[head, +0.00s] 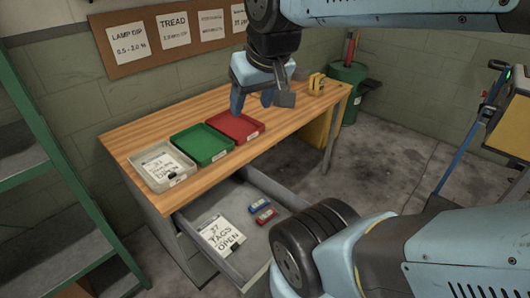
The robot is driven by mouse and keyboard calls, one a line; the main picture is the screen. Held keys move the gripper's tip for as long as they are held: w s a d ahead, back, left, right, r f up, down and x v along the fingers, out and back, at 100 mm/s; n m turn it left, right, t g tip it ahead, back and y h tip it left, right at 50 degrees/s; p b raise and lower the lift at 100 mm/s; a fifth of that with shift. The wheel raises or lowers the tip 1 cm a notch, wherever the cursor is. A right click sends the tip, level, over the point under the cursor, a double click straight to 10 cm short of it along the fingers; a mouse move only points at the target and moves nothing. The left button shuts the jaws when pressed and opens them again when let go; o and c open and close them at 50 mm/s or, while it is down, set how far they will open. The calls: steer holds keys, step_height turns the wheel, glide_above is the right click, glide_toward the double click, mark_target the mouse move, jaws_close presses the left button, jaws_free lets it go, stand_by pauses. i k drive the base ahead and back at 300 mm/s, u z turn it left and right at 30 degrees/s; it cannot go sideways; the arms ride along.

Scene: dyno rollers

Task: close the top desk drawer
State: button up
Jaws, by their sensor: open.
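The wooden-topped desk (156,128) stands against the wall. Its top drawer (290,196) is pulled out toward the viewer under the desk's front edge. My arm's dark link covers the drawer's right front corner. My gripper (255,108) is open, with its fingers pointing down. In the picture it overlaps the desk top beside the red tray; its height above the desk is hard to tell. It is apart from the drawer and holds nothing.
On the desk stand a grey tray (184,184) with papers, a green tray (203,160), a red tray (257,125) and a yellow object (316,85). A green shelf rack (28,178) is at left. A green bin (350,73) stands beyond the desk. Floor at right is mostly clear.

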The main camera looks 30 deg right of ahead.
mark_target(246, 267)
steer(key=z, duration=1.35)
steer(key=k, duration=1.75)
steer(key=u, duration=0.7)
steer(key=i, duration=1)
steer(key=z, duration=0.05)
